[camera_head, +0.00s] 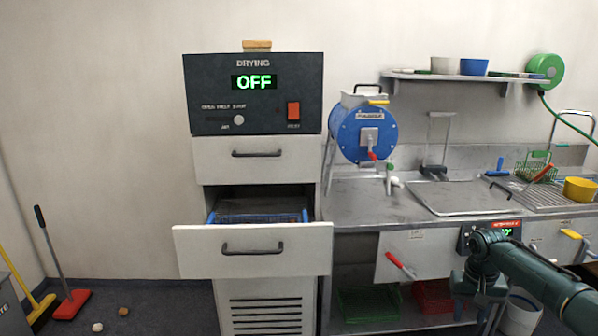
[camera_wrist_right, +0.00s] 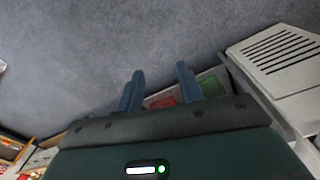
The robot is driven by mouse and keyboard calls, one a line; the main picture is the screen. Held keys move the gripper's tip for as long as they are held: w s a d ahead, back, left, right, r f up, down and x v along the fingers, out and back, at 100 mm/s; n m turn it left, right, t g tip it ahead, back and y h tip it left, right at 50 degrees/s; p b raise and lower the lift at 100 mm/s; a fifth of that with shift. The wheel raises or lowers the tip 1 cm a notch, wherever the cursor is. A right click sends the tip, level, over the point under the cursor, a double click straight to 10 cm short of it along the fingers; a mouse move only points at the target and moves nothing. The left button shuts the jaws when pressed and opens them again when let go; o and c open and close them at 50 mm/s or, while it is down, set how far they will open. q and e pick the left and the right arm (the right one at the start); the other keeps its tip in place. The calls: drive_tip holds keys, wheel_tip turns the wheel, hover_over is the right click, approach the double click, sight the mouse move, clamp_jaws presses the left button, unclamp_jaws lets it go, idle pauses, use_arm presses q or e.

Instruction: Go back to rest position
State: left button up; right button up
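My right arm comes in from the right in the head view, bent downward in front of the sink counter. My right gripper (camera_head: 470,309) points down there. In the right wrist view its two blue fingers (camera_wrist_right: 158,88) stand apart with nothing between them, over the grey floor. My left gripper is in neither view.
The drying cabinet (camera_head: 204,111) reads OFF; its lower drawer (camera_head: 200,250) is pulled out, with a blue-rimmed tray (camera_head: 213,217) inside. The steel counter (camera_head: 350,203) carries a blue drum (camera_head: 348,137).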

drive_tip(key=s+a+f+n+t+y, duration=0.1)
drive_tip(key=s+a+f+n, duration=0.1)
drive_tip(key=s+a+f, duration=0.4)
drive_tip(key=s+a+f+n+t, duration=0.15)
drive_tip(key=s+f, duration=0.25)
drive_tip(key=f, duration=0.4)
drive_tip(key=s+a+f+n+t+y, duration=0.1)
drive_tip(key=s+a+f+n, duration=0.3)
drive_tip(key=f, duration=0.3)
drive_tip(key=s+a+r+n+t, duration=0.1)
drive_tip(key=s+r+n+t, duration=0.15)
drive_tip(key=s, duration=0.65)
drive_tip(key=s+a+r+n+t, duration=0.1)
drive_tip(key=s+r+t, duration=0.25)
drive_tip(key=s, duration=0.45)
drive_tip(key=a+m+y, duration=0.1)
drive_tip(key=a+m, duration=0.4)
drive_tip(key=a, duration=0.5)
drive_tip(key=shift+w+r, duration=0.4)
drive_tip(key=shift+r, duration=0.05)
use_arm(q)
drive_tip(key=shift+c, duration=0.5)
use_arm(e)
drive_tip(key=shift+a, duration=0.1)
